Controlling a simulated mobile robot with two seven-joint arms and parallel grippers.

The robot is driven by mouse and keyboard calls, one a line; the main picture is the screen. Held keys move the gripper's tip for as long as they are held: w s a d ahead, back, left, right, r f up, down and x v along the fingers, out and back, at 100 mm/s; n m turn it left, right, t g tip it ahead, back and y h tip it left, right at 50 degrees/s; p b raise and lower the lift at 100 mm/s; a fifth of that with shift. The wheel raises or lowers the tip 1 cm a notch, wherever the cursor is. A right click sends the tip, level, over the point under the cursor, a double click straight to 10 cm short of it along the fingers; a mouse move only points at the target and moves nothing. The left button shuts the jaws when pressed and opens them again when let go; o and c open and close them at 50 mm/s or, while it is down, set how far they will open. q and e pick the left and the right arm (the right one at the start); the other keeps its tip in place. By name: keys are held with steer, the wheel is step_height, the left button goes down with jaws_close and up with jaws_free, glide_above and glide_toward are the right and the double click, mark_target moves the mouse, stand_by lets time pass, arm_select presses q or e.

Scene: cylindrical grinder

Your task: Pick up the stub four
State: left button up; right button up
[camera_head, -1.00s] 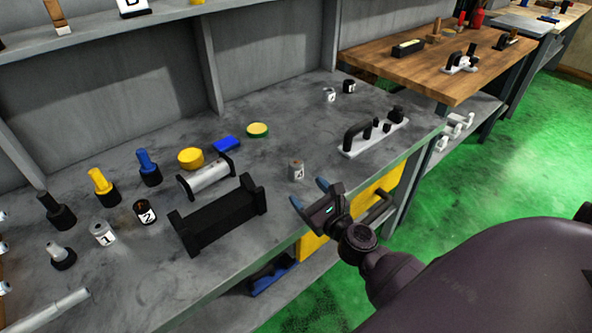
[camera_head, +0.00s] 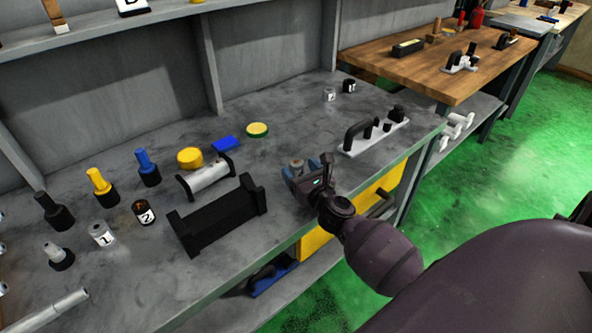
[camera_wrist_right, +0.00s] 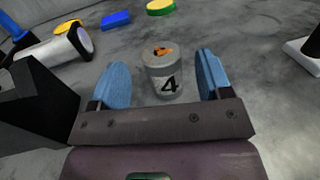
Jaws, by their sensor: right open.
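The stub four (camera_wrist_right: 163,75) is a short grey cylinder with a white label bearing a black 4 and an orange mark on top. It stands upright on the grey bench. In the head view the stub four (camera_head: 296,164) is mostly hidden behind my right gripper (camera_head: 307,169). My right gripper (camera_wrist_right: 162,82) is open, with its blue fingertips to the left and right of the stub. There is a visible gap on each side, and the fingers do not appear to touch it. My left gripper is not in view.
A black cradle (camera_head: 219,218) and a silver cylinder on black supports (camera_head: 205,178) stand to the left. A white-based fixture with a black handle (camera_head: 374,137) is to the right. Stubs one (camera_head: 102,233) and two (camera_head: 144,212) stand farther left. Bare bench (camera_head: 290,110) lies behind.

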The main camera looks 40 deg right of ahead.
mark_target(293, 159)
steer(key=w, duration=0.3)
steer(key=shift+w+d, duration=0.3)
steer(key=shift+d, duration=0.05)
steer(key=shift+w+b, duration=0.3)
steer(key=shift+w, duration=0.15)
steer(key=shift+c, duration=0.3)
steer(key=shift+r, duration=0.1)
jaws_close()
steer(key=shift+r, duration=0.15)
